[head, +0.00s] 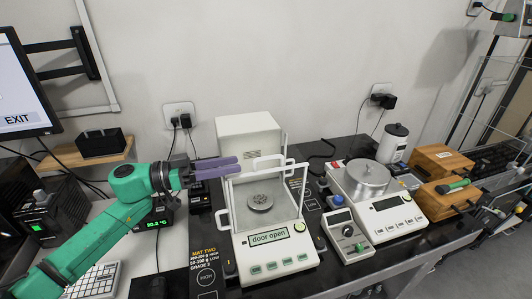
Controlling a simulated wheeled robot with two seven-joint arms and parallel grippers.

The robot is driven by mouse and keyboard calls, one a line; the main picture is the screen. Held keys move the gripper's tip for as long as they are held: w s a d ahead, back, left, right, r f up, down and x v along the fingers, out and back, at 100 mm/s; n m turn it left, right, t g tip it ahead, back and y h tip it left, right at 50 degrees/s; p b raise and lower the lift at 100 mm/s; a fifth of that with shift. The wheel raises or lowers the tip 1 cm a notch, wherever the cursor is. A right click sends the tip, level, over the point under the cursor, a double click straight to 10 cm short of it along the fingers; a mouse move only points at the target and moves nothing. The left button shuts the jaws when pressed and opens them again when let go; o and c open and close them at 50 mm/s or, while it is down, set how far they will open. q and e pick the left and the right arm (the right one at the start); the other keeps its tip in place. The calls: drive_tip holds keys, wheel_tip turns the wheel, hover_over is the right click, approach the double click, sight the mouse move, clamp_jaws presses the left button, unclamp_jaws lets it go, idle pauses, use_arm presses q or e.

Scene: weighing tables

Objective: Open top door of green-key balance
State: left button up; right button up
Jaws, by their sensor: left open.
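The balance with green keys (277,263) stands on the dark table in the middle of the view, with a white housing (248,137) at its back. Its display (268,236) reads "door open". A white-framed draft shield surrounds a round pan (260,203) with a patterned top. A white handle (268,160) shows at the top of the shield; I cannot tell how far the top door is slid. My left gripper (238,166) has purple fingers and is open. It points right at the shield's upper left, just left of the handle; contact is unclear. My right gripper is out of view.
A second balance with a metal pot (366,179) stands to the right, beside a small control box (346,232). Wooden boxes (442,195) stand further right. A monitor (22,90) is at the far left. A label mat (207,270) lies left of the balance.

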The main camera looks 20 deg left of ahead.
sight(266, 158)
use_arm(q)
drive_tip(key=x, duration=0.1)
drive_tip(key=p+x, duration=0.1)
drive_tip(key=x, duration=0.3)
drive_tip(key=shift+w+a+r+p, duration=0.1)
drive_tip(key=shift+w+r+p, duration=0.15)
drive_tip(key=shift+w+p, duration=0.05)
drive_tip(key=x, duration=0.2)
drive_tip(key=p+x, duration=0.1)
drive_tip(key=shift+w+d+f, duration=0.2)
drive_tip(key=shift+w+f, duration=0.05)
drive_tip(key=shift+w, duration=0.05)
drive_tip(key=shift+w+d, duration=0.1)
drive_tip(key=shift+d, duration=0.4)
drive_tip(key=shift+f, duration=0.1)
clamp_jaws()
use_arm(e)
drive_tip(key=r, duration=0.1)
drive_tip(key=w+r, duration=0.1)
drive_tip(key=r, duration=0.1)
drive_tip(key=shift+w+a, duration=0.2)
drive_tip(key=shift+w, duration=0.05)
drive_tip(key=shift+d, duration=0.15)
